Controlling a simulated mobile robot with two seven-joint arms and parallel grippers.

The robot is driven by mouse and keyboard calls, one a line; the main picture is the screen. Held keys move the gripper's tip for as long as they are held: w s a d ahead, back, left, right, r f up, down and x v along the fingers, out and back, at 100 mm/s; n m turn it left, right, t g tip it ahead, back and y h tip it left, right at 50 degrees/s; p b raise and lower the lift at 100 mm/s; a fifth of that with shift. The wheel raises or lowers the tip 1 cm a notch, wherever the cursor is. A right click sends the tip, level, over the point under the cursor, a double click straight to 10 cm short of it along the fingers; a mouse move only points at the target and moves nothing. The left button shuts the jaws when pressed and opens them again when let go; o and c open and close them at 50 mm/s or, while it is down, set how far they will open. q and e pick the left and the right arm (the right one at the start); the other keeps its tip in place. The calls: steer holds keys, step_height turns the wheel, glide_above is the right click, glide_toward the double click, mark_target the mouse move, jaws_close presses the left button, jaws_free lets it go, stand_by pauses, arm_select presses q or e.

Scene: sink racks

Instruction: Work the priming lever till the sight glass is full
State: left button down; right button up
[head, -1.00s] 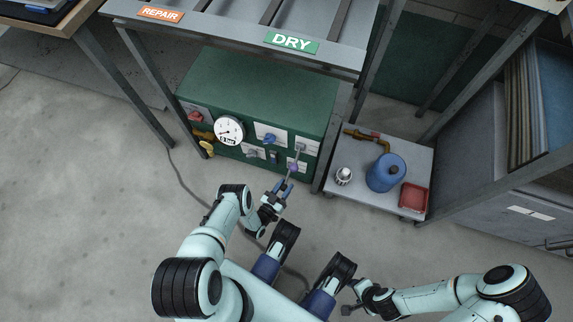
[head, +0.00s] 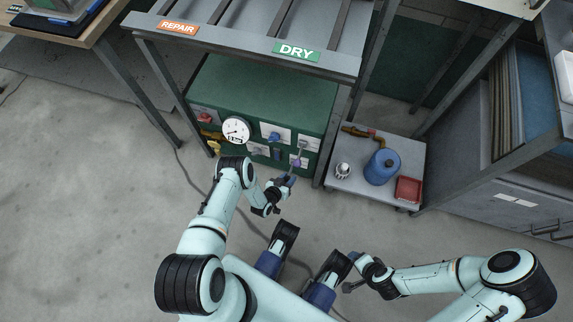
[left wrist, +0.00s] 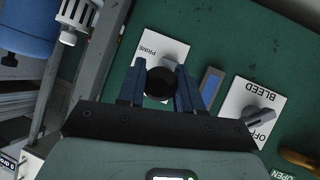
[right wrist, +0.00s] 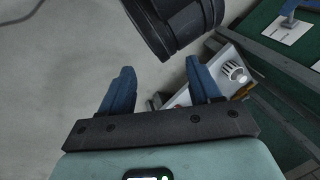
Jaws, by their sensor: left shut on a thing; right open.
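The priming lever (head: 301,152) stands out from the PRIME plate (left wrist: 170,46) on the green unit's front. My left gripper (head: 289,180) is shut on the lever's end; in the left wrist view its dark round knob (left wrist: 160,84) sits between the two blue fingers. The sight glass (left wrist: 211,84) is a narrow upright window beside the PRIME plate; it also shows small and dark in the head view (head: 278,154). My right gripper (right wrist: 160,88) is open and empty, away from the unit.
A pressure gauge (head: 236,130) and a BLEED knob (left wrist: 260,115) are on the same front. A low trolley (head: 345,190) to the right carries a blue canister (head: 382,168) and a red tray (head: 408,189). A cable crosses the open floor.

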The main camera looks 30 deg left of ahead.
arm_select(q)
steer(key=shift+w+r+g, duration=0.25)
steer(key=shift+r+g, duration=0.05)
steer(key=shift+r, duration=0.1)
arm_select(e)
steer(key=shift+s+a+r, duration=0.25)
steer(key=shift+s+r, duration=0.1)
steer(key=shift+s, duration=0.15)
arm_select(q)
steer(key=c, duration=0.8)
jaws_free()
steer(key=shift+o, duration=0.2)
steer(key=shift+s, duration=0.1)
